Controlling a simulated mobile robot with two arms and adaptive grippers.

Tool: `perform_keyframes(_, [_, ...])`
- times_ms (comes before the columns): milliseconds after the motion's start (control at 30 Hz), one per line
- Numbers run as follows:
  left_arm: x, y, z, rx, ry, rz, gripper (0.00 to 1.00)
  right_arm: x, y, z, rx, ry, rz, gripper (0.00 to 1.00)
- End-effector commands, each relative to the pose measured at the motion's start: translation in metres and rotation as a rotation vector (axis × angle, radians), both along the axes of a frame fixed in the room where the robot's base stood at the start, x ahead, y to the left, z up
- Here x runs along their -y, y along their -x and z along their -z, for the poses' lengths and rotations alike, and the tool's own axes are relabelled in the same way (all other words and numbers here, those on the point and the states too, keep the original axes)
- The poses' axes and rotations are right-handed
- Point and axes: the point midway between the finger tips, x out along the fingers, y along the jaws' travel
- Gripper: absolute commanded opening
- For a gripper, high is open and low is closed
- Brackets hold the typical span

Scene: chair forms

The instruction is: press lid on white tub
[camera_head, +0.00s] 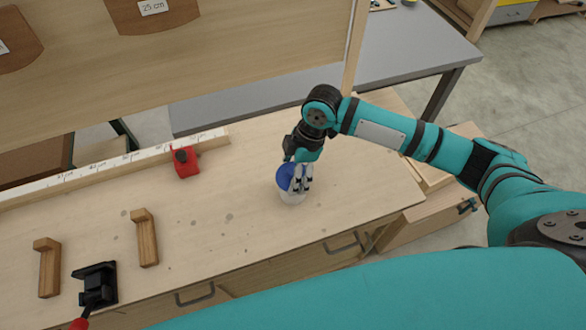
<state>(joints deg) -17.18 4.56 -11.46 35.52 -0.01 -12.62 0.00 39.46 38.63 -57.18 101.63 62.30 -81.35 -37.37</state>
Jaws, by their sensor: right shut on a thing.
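The white tub (291,198) stands upright on the wooden workbench, near the bench's right part. A blue lid (286,176) shows at the top of the tub, partly hidden by my right gripper. I cannot tell whether the lid is fully seated. My right gripper (299,186) points down at the tub from above and is shut, with its fingers against the lid and tub's right side. It appears to be shut on the blue lid. My left gripper is not in view.
A red tool (185,162) stands near the white measuring rail (100,174) at the back. Two wooden L-shaped pieces (146,238) (48,268) and a black clamp (95,284) lie at the left. Bench space between them and the tub is clear. A grey table (400,55) stands behind.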

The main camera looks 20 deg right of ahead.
Motion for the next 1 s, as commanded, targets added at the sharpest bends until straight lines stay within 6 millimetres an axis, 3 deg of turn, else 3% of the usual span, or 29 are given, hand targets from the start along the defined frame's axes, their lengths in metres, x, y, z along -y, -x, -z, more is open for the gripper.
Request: perform_keyframes(1000, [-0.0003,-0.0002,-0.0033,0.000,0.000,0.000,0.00,-0.0002,-0.0004,0.0058,0.001,0.000,-0.001,0.55])
